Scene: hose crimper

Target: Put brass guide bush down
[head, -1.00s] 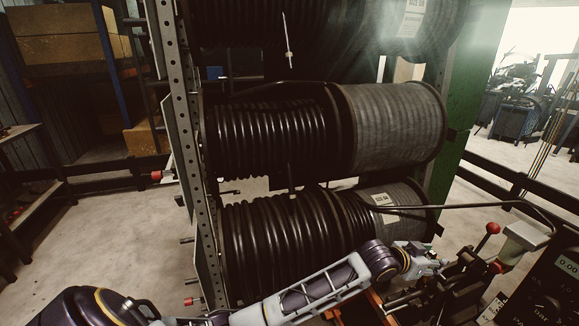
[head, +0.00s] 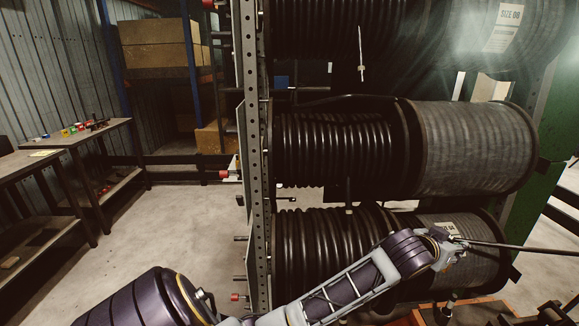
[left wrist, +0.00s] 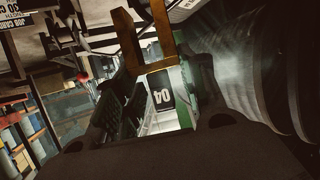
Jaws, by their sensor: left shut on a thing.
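My left gripper (head: 456,240) is at the end of my outstretched arm, in front of the right end of the lowest hose reel in the head view. In the left wrist view its two dark fingers (left wrist: 158,108) stand apart at the middle. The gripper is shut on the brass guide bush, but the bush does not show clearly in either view. A brown forked shape (left wrist: 156,67) shows between and beyond the fingers; I cannot tell whether it belongs to the bush. My right gripper is not in view.
A rack upright (head: 252,150) and stacked hose reels (head: 470,148) stand close ahead. An orange-edged bench (head: 480,308) is at bottom right. A side table (head: 75,140) with small coloured items stands left; open floor (head: 180,220) lies between.

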